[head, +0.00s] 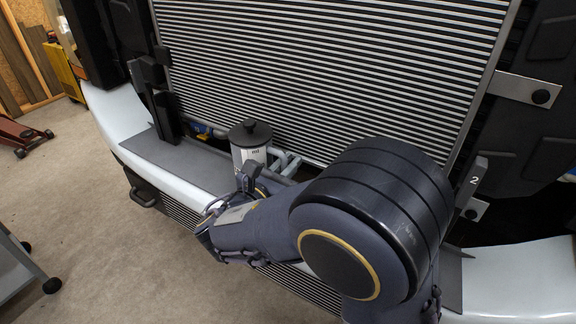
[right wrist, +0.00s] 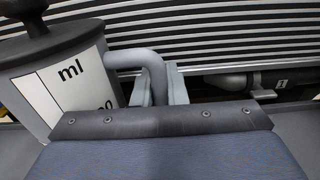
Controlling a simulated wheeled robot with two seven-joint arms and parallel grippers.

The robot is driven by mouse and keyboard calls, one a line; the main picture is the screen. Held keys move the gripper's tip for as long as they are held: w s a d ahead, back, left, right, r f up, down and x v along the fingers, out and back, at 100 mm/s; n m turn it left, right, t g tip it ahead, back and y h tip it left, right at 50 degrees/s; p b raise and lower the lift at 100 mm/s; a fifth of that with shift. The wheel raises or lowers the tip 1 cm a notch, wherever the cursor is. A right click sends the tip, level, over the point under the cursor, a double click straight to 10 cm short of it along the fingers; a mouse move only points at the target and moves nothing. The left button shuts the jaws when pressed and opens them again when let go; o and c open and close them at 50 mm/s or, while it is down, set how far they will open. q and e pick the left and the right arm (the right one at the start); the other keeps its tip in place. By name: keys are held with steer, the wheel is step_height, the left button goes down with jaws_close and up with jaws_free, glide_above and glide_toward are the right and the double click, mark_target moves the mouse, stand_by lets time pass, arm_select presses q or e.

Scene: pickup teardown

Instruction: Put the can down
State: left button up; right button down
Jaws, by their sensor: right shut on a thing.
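The can (head: 249,150) is a light grey canister with a black knobbed lid, a white label and a looped side handle. It is upright in front of the ribbed radiator. My right gripper (head: 284,162) is shut on the can's handle, on the right side of the can. In the right wrist view the can (right wrist: 62,85) is at the left, its label reading "ml", and the gripper fingers (right wrist: 160,88) close around the handle (right wrist: 140,58). My arm hides the can's base, so I cannot tell whether it touches the ledge. My left gripper is not in view.
The ribbed radiator (head: 320,70) rises behind the can. A flat grey ledge (head: 180,160) on the white bumper (head: 112,108) is bare left of the can. Brackets stand at both sides, the right one (head: 473,185) marked 2. A cart (head: 20,265) is at lower left.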

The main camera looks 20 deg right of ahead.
steer(key=shift+f, duration=0.1)
steer(key=c, duration=1.5)
jaws_free()
steer(key=shift+o, duration=0.2)
steer(key=p+v, duration=0.3)
steer(key=v, duration=0.9)
